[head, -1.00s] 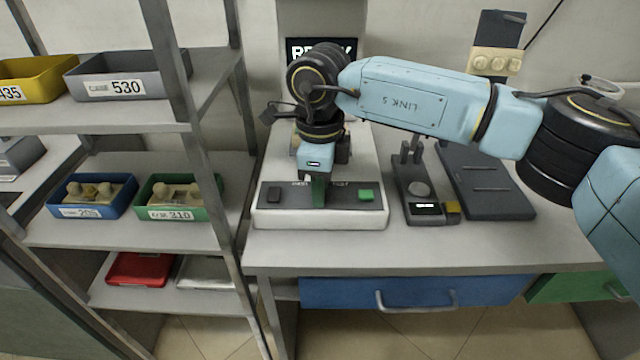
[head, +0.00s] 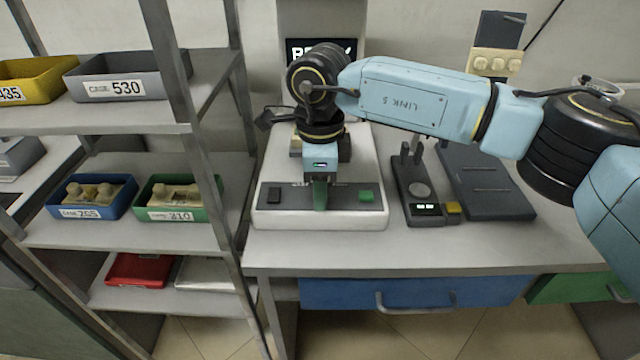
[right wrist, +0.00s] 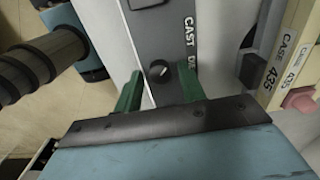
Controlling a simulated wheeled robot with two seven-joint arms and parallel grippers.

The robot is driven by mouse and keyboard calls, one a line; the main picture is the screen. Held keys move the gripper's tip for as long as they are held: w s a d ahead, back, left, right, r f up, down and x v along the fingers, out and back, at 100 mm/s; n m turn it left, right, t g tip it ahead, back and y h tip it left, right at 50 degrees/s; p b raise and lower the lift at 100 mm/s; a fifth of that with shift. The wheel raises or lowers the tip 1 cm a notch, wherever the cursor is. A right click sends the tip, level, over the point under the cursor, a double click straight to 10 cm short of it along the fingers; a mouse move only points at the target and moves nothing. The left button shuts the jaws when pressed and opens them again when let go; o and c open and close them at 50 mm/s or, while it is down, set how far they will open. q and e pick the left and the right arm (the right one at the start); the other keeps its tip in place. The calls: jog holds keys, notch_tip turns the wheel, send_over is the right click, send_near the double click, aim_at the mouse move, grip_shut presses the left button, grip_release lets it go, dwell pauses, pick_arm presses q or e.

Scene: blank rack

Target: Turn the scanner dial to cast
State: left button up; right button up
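The scanner (head: 263,218) is a white machine with a dark front panel on the bench. In the right wrist view its dial (right wrist: 158,70) is a small dark round knob with a light mark, beside the printed word CAST (right wrist: 189,32) and a second label partly covered by a finger. My right gripper (head: 320,207) points down at the panel. In the right wrist view its two green fingers (right wrist: 160,88) stand apart on either side of the dial, with visible gaps. In the head view the gripper hides the dial. My left gripper is not in view.
The panel has a black button (head: 274,195) at left and a green one (head: 366,196) at right. A small scale (head: 421,190) stands to the right. A shelf rack (head: 190,125) with numbered bins stands at left. A tray labelled 435 (right wrist: 283,58) is close to the gripper.

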jog(key=shift+o, duration=0.5)
jog(key=shift+r, duration=0.1)
jog(key=shift+r, duration=0.3)
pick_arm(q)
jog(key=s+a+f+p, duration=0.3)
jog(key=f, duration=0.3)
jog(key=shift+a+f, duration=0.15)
pick_arm(e)
notch_tip(320, 180, up, 13)
jog(key=shift+f, duration=0.2)
